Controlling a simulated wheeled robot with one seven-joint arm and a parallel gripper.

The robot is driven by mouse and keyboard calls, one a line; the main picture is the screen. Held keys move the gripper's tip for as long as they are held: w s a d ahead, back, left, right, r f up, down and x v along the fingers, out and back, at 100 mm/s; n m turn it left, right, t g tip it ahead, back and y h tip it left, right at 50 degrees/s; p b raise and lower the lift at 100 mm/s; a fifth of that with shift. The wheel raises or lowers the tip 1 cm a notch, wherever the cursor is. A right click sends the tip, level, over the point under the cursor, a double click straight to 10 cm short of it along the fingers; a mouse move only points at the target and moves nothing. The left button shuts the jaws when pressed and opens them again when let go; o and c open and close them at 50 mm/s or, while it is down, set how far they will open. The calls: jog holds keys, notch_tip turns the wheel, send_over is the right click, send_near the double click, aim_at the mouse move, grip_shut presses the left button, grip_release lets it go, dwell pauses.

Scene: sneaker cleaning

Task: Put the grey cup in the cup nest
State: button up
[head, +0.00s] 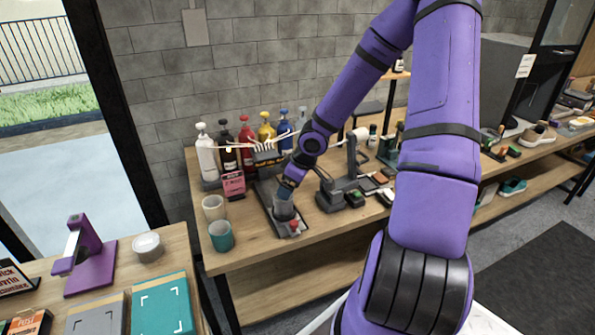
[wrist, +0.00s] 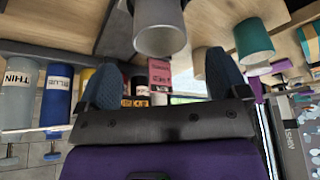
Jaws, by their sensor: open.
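The grey cup (head: 284,210) stands upright at the dark tray-like base (head: 264,190), which looks like the cup nest. How deep it sits there is hidden. In the wrist view the grey cup (wrist: 160,24) shows at the top middle, its open rim toward my camera. My gripper (head: 287,192) is just above the cup, pointing down. In the wrist view my gripper (wrist: 163,62) has its two blue fingers spread wide. The cup is beyond the fingertips, lined up with the gap, and nothing is held.
A cream cup (head: 213,207) and a teal cup (head: 221,236) stand left of the base. Several bottles (head: 246,141) line the wall behind. A small red thing (head: 295,224) is at the base's front. A dark grey stand (head: 345,185) is close on the right.

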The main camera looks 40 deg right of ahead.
jog(key=shift+v, duration=2.75)
jog(key=s+a+r+m, duration=0.2)
jog(key=s+a+r, duration=0.3)
jog(key=s+r, duration=0.2)
jog(key=s+a+r+m+t+h, duration=0.1)
jog(key=s+a+r+m, duration=0.1)
jog(key=s+a+r, duration=0.3)
jog(key=s+a+r+m+h, duration=0.1)
jog(key=s+a+r, duration=0.4)
jog(key=s+r, duration=0.5)
notch_tip(320, 180, up, 6)
jog(key=shift+s+a+m, duration=0.2)
jog(key=shift+s+m, duration=0.1)
jog(key=shift+m, duration=0.1)
